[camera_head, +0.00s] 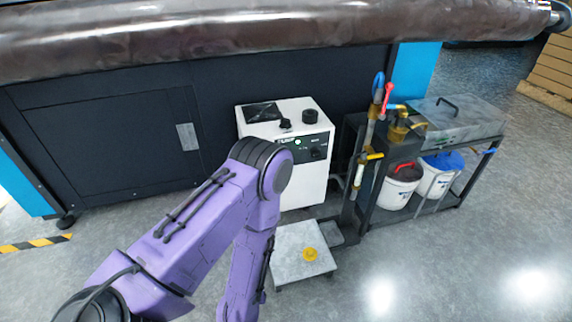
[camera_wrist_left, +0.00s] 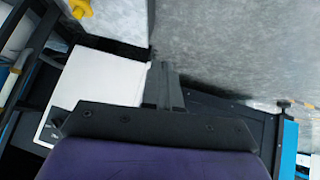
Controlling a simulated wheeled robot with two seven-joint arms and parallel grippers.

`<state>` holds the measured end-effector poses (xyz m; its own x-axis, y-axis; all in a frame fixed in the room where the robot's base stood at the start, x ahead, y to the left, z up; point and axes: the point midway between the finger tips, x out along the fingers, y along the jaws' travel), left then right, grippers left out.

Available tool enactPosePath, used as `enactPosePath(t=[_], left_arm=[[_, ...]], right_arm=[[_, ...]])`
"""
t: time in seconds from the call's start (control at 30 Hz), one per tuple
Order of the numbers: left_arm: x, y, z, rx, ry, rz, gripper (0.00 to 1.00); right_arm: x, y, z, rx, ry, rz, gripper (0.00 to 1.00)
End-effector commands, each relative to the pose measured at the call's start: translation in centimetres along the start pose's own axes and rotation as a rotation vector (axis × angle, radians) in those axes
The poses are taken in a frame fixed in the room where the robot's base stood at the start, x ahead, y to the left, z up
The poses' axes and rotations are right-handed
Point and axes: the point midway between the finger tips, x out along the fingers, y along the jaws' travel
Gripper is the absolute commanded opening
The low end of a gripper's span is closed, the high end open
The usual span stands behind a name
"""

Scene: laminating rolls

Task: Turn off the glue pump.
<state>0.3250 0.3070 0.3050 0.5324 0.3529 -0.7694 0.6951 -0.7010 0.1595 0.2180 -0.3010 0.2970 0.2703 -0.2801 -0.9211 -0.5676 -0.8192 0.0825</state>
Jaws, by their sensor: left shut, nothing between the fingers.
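The glue pump looks to be the white box (camera_head: 310,165) standing on the floor against the dark machine. Its dark front panel (camera_head: 305,148) has a lit green lamp or button and a black knob. On its top are a dark screen and black knobs. My purple left arm passes in front of its left side. In the head view the left gripper is out of sight below the frame. In the left wrist view my left gripper (camera_wrist_left: 160,75) is shut and empty. A white box (camera_wrist_left: 100,75), likely the pump, shows behind and left of it.
A low white platform (camera_head: 290,262) with a yellow knob-like part (camera_head: 310,254) stands in front. Floor is clear at lower right.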

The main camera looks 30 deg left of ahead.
Motion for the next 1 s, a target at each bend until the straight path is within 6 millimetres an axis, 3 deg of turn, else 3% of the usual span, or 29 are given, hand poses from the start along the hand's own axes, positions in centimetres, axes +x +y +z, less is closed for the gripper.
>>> enactPosePath(t=[0.03, 0.1, 0.2, 0.3, 0.43, 0.67, 0.83, 1.0], left_arm=[[3.5, 3.7, -2.1, -0.14, 0.133, 0.077, 0.0], [5.9, 9.0, -6.8, -0.384, 0.332, 0.198, 0.0], [6.7, 15.1, -13.8, -0.753, 0.586, 0.387, 0.0], [5.5, 18.8, -19.3, -1.076, 0.774, 0.556, 0.0], [3.8, 20.4, -22.6, -1.29, 0.885, 0.667, 0.0], [3.4, 20.5, -23.0, -1.306, 0.893, 0.675, 0.0], [3.9, 20.4, -23.5, -1.305, 0.894, 0.674, 0.0], [5.6, 20.1, -25.9, -1.306, 0.896, 0.673, 0.0]], right_arm=[[2.0, -0.2, 0.9, 0.001, -0.001, 0.0, 0.43], [3.5, -0.3, 1.6, 0.001, -0.003, 0.0, 0.43], [5.3, -0.5, 2.5, 0.002, -0.005, -0.001, 0.43], [6.7, -0.6, 3.1, 0.003, -0.007, -0.001, 0.43], [7.0, -0.7, 3.3, 0.004, -0.008, -0.001, 0.43], [6.7, -0.7, 3.2, 0.004, -0.008, -0.001, 0.43], [7.0, -0.7, 3.3, 0.004, -0.008, -0.001, 0.43], [8.1, -0.8, 3.9, 0.005, -0.01, -0.001, 0.43]])
